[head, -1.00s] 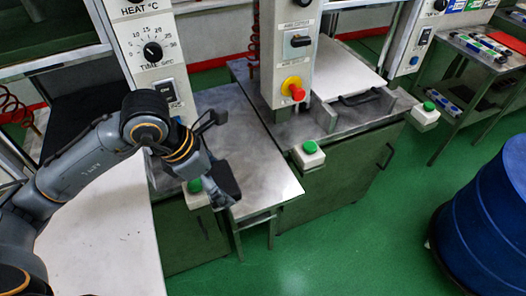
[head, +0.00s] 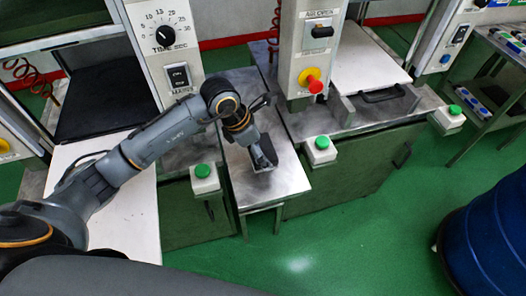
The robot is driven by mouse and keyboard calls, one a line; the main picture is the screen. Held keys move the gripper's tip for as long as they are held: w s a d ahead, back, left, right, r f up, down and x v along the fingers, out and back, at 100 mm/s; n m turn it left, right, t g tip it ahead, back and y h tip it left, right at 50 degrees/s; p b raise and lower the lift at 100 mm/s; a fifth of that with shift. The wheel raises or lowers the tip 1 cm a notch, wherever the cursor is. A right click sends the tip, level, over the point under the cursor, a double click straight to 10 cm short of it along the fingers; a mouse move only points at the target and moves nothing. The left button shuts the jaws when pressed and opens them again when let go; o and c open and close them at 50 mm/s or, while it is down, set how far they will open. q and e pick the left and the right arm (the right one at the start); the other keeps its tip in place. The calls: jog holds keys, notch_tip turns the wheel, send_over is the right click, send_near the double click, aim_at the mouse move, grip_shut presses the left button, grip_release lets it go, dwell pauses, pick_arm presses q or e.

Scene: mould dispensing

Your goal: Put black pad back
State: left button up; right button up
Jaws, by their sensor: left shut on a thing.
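The black pad (head: 266,145) is a small dark piece in the head view, over the narrow metal side table (head: 285,182) between two presses. My left gripper (head: 262,163) is shut on the pad and points down at the table top. The gripper partly hides the pad. I cannot tell whether the pad touches the metal surface or is just above it. My right gripper is not in view.
Green buttons on white boxes stand left (head: 203,172) and right (head: 320,145) of the side table. A press column with a red stop knob (head: 315,86) rises behind. A blue drum (head: 488,240) is at lower right. Green floor is clear in front.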

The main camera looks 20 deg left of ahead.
pick_arm(q)
jog(key=shift+w+f, duration=0.45)
jog(key=shift+f, duration=0.05)
notch_tip(320, 180, down, 3)
jog(key=shift+w+p, duration=0.15)
jog(key=shift+p, duration=0.55)
jog(key=shift+f, duration=0.2)
jog(key=shift+f, duration=0.1)
jog(key=shift+f+b, duration=0.2)
jog(key=shift+b, duration=0.1)
jog(key=o, duration=0.8)
jog(key=shift+r, duration=0.1)
jog(key=shift+c, duration=0.2)
